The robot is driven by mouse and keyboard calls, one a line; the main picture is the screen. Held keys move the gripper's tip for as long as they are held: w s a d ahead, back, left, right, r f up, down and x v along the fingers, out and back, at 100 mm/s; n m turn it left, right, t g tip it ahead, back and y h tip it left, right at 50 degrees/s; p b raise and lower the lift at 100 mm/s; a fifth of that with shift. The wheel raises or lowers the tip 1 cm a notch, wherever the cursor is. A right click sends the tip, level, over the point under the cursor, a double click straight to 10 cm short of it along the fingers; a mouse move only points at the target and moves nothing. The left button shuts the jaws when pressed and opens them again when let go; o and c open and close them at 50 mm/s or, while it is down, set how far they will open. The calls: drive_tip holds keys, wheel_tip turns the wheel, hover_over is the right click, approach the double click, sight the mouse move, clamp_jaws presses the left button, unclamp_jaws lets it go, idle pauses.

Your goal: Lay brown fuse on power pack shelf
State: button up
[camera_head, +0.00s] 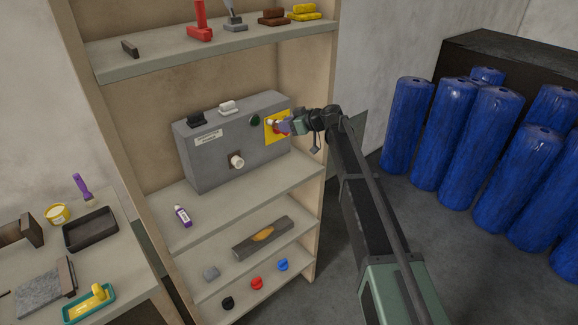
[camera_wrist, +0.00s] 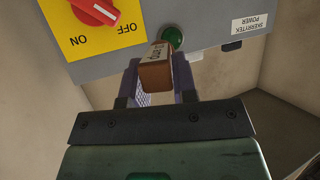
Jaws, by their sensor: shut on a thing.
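In the wrist view, my gripper (camera_wrist: 158,85) is shut on a brown fuse (camera_wrist: 155,76), a small brown block with a pale lettered label. The fuse is in front of the grey power pack, close to its green button (camera_wrist: 172,38); whether they touch I cannot tell. In the head view, my gripper (camera_head: 283,124) is at the right end of the power pack (camera_head: 215,150), before its yellow ON/OFF panel (camera_head: 270,136); the fuse is not clearly visible there. The power pack stands on the middle shelf (camera_head: 235,199), whose front strip is mostly bare.
A white knob (camera_head: 236,161) sticks out of the pack's front. Lower shelves hold a grey bar (camera_head: 262,236) and coloured knobs (camera_head: 256,283). The cabinet's right side post (camera_head: 326,190) is beside my arm. Blue cylinders (camera_head: 493,135) stand right.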

drive_tip(key=b, duration=1.6)
hover_over(286, 176)
wheel_tip(286, 176, down, 16)
drive_tip(key=shift+s+r, duration=0.1)
wheel_tip(286, 176, down, 5)
drive_tip(key=b, duration=0.4)
drive_tip(key=shift+r, duration=0.5)
drive_tip(key=shift+f, duration=0.15)
drive_tip(key=o, duration=0.9)
drive_tip(key=shift+o, duration=0.2)
